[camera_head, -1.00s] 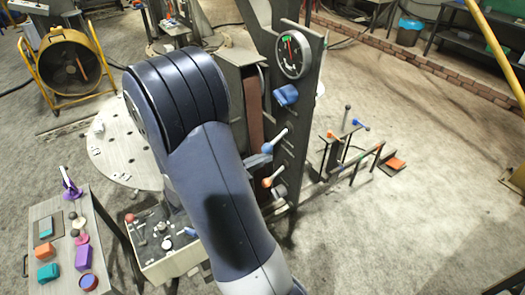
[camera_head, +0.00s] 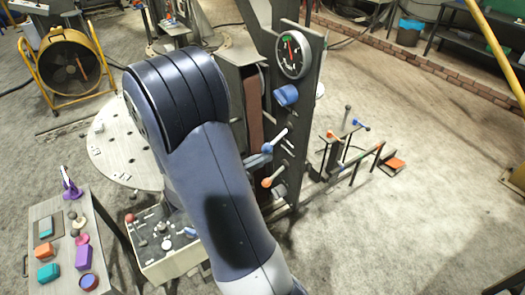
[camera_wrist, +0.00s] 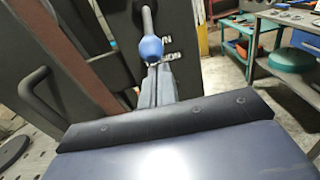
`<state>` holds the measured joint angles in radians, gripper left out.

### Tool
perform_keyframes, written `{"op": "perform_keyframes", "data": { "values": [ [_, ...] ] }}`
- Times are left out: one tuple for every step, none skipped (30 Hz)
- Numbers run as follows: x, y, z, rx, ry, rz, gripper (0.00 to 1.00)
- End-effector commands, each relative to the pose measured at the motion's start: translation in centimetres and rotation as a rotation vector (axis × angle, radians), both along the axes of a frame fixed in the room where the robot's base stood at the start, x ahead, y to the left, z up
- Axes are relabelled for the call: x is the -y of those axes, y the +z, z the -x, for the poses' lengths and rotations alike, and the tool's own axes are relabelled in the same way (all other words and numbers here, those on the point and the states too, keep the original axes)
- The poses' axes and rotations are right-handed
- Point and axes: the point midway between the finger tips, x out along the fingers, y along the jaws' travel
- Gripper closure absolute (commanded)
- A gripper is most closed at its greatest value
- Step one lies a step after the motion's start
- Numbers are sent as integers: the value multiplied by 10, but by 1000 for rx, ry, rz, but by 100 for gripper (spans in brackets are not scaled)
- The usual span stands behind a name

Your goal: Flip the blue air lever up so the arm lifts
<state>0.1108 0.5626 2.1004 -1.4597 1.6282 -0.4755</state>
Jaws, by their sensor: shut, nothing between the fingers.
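The blue-knobbed lever (camera_head: 267,148) is on the dark upright panel (camera_head: 292,118) in the head view. Its pale rod slants from the upper right down to the blue knob. In the wrist view the blue knob (camera_wrist: 151,50) hangs at the lower end of its grey rod. My gripper (camera_wrist: 156,72) is shut and empty, its grey fingers just below the knob. I cannot tell whether they touch it. In the head view my arm covers most of my gripper; a blue-grey part shows beside the knob.
An orange-knobbed lever (camera_head: 267,182) is below the blue one. A blue block (camera_head: 286,95) and a round dial (camera_head: 293,54) are above it on the panel. Open floor (camera_head: 400,235) lies at the right.

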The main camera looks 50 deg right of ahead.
Motion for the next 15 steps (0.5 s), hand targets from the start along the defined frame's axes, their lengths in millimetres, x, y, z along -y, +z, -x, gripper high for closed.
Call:
{"op": "perform_keyframes", "data": {
  "values": [
    [0,0,0,0,0,0,100],
    [0,0,0,0,0,0,100],
    [0,0,0,0,0,0,100],
    [0,0,0,0,0,0,100],
    [0,0,0,0,0,0,100],
    [0,1,0,0,0,0,100],
    [0,2,0,0,0,0,100],
    [0,4,0,0,0,0,100],
    [0,7,0,0,0,0,100],
    [0,10,0,0,0,0,100],
    [0,12,0,0,0,0,100],
    [0,16,0,0,0,0,100],
    [0,18,0,0,0,1,100],
    [0,20,0,1,0,1,100],
    [0,23,0,1,0,1,100]
  ]
}}
